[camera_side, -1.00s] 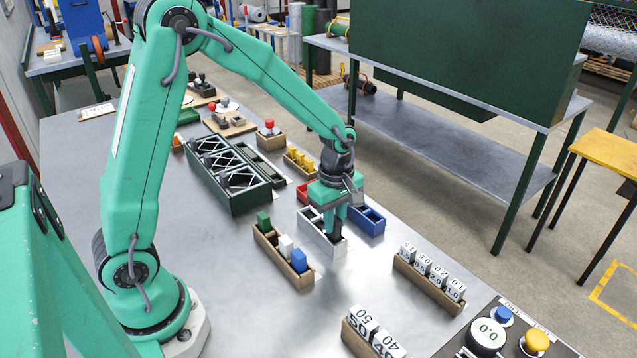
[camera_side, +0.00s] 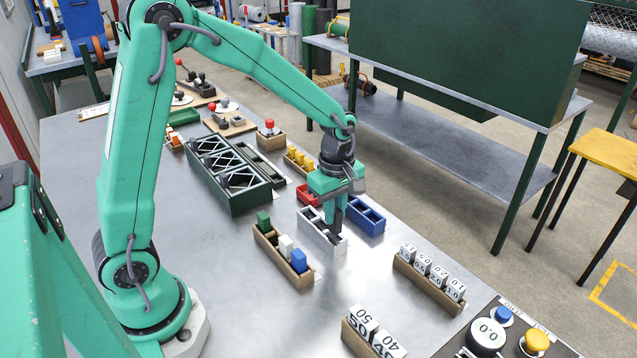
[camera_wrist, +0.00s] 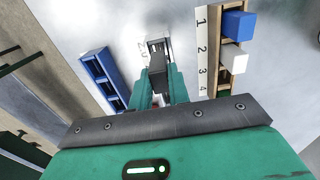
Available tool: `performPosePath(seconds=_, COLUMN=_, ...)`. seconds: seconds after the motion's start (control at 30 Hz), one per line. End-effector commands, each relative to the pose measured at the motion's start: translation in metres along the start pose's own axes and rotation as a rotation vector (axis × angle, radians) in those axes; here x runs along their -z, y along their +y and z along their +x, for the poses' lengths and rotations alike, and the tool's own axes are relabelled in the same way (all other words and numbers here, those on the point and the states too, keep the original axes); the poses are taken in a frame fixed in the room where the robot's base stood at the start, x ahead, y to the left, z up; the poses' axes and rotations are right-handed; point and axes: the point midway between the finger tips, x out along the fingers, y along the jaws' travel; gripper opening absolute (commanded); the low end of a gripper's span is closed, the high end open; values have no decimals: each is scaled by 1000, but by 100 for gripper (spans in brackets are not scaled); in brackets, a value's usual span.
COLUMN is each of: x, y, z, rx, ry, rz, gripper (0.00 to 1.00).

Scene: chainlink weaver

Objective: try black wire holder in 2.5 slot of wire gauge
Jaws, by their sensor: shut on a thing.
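My gripper (camera_side: 334,217) is low over the white tray (camera_side: 311,229), at its near right end. In the wrist view, my gripper (camera_wrist: 161,88) is shut on a black block (camera_wrist: 158,68), the wire holder. The block lies between the two green fingers, in line with the white tray (camera_wrist: 153,38), which bears a small number label too faint to read surely. In the side view, dark parts show at the tray's near end below the fingers. I cannot tell whether the holder touches the tray or sits in it. No wire gauge marked 2.5 can be made out.
A blue tray (camera_side: 376,226) and a red tray (camera_side: 301,192) stand close beside. A wooden rack (camera_side: 294,276) holds green, white and blue blocks. A wooden rack of numbered white blocks (camera_side: 413,274) is to the right.

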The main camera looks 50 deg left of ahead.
Motion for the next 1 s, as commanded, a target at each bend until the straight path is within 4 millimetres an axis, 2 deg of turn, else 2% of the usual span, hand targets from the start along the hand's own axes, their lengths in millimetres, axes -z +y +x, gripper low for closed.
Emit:
performPosePath(seconds=0.17, x=7, y=1, z=-7, rx=-2, ry=0, rz=-3, gripper=0)
performPosePath(seconds=0.53, x=46, y=0, z=-46, rx=-2, ry=0, rz=-3, gripper=0)
performPosePath(seconds=1.0, x=48, y=0, z=-42, rx=0, ry=0, rz=0, gripper=0)
